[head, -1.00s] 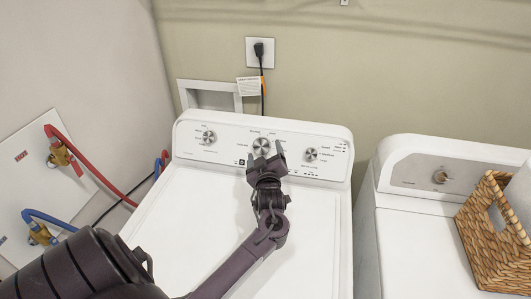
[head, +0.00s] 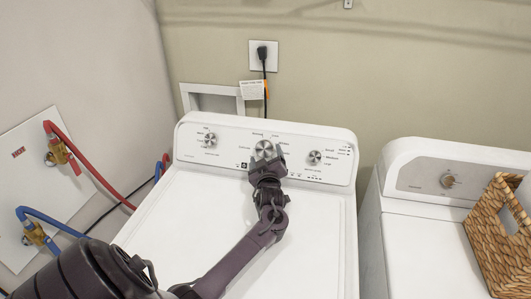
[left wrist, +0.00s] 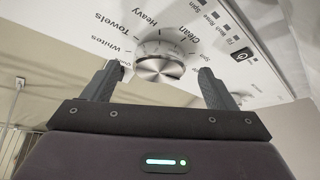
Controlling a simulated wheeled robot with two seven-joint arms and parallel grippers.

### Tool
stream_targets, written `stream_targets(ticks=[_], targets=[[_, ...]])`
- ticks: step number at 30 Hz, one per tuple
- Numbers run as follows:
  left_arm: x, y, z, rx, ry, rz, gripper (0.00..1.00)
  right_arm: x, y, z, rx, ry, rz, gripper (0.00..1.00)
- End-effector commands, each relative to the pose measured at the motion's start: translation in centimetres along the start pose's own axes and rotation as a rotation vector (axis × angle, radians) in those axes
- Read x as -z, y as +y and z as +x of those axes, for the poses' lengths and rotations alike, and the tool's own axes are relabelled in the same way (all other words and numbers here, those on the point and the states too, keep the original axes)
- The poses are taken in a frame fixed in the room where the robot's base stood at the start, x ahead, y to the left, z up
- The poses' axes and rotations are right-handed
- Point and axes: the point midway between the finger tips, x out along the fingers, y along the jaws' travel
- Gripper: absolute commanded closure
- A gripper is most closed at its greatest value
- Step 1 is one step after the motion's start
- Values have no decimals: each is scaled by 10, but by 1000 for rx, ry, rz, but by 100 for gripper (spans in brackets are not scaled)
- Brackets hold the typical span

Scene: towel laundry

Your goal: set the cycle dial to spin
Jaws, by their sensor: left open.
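The cycle dial (head: 263,148) is the round silver middle knob on the white washer's (head: 185,215) control panel, with printed labels around it. In the left wrist view the dial (left wrist: 160,68) is close up, with "Towels", "Heavy" and "Whites" readable beside it. Its exact pointer setting is unclear. My left gripper (head: 268,158) is open just in front of the dial and covers its lower right edge in the head view. In the left wrist view its two fingers stand on either side of the dial, with visible gaps. My right gripper is not in view.
Two smaller knobs sit on the panel, one left (head: 210,139) and one right (head: 315,157). A second white machine (head: 415,235) stands at right, with a wicker basket (head: 490,240) on it. Red (head: 95,172) and blue (head: 50,215) hoses run along the left wall.

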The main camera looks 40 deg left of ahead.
Motion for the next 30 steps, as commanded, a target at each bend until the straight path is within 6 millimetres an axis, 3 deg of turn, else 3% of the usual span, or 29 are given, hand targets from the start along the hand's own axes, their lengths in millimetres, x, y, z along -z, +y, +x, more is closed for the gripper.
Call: stream_targets(ticks=[6, 15, 25, 30], targets=[[0, 0, 16, 0, 0, 0, 21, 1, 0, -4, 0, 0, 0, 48], [0, 0, 18, -1, 0, 0, 22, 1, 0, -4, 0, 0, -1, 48], [0, 0, 17, 0, 0, 0, 65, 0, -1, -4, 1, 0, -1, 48], [-1, 0, 17, 4, 0, -8, 65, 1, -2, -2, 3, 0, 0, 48]])
